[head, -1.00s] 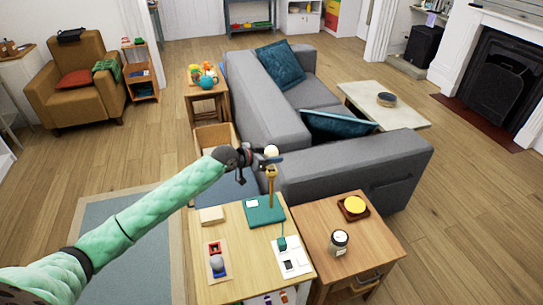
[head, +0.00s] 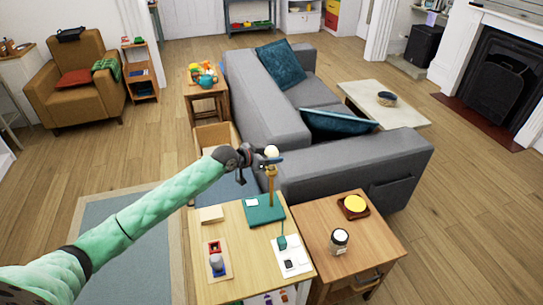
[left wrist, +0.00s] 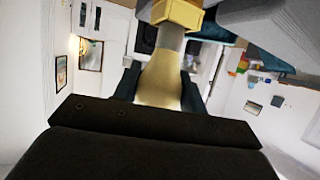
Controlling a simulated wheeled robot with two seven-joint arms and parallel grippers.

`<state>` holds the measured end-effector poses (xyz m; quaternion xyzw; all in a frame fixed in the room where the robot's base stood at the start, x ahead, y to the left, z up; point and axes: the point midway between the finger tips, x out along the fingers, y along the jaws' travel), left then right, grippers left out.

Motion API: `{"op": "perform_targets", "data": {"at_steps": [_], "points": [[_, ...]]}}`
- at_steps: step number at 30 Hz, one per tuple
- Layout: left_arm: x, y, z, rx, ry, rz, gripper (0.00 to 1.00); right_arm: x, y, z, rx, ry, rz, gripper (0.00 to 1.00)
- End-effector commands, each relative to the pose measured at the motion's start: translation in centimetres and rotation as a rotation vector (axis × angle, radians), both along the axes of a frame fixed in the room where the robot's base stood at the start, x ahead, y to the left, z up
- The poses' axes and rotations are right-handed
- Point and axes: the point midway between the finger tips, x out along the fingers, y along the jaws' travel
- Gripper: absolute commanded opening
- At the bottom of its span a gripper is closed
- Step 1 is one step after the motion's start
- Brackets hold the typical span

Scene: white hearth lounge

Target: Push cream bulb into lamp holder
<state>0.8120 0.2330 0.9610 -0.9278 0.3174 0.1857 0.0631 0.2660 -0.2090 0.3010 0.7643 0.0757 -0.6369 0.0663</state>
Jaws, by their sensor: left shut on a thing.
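The cream bulb (head: 271,151) is held in my left gripper (head: 267,160), its round end showing above the fingers. In the left wrist view the bulb (left wrist: 160,82) sits between the two dark fingers, which are shut on it. Its grey neck points at the gold lamp holder (left wrist: 179,13). In the head view the lamp holder (head: 271,184) is the top of a thin upright gold post on a teal base (head: 262,216), directly under the gripper. The neck's end meets the holder in the wrist view; how deep it sits I cannot tell. My right gripper is out of view.
The light wood table (head: 230,243) carries a red-and-grey block piece (head: 216,262), a wooden block (head: 211,214) and a white switch plate (head: 291,262). A side table holds a jar (head: 339,241) and a yellow disc (head: 355,204). The grey sofa (head: 335,160) stands close behind.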

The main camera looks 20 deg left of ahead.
Motion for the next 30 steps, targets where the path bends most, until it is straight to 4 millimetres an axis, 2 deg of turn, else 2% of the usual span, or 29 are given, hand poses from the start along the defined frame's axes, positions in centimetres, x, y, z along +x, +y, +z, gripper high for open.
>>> {"op": "perform_targets", "data": {"at_steps": [25, 26, 29, 30], "points": [[0.0, 0.0, -1.4, -0.001, -0.001, 0.0, 0.19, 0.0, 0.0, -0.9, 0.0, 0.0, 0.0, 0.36], [0.0, 0.0, -1.3, -0.001, -0.001, 0.0, 0.46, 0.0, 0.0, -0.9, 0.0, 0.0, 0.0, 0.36], [0.0, 0.0, -1.3, -0.001, -0.001, 0.0, 0.65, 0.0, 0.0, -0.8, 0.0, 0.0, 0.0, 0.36], [0.0, 0.0, -1.3, -0.001, -0.001, 0.0, 0.67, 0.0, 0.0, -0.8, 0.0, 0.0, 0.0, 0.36]]}}
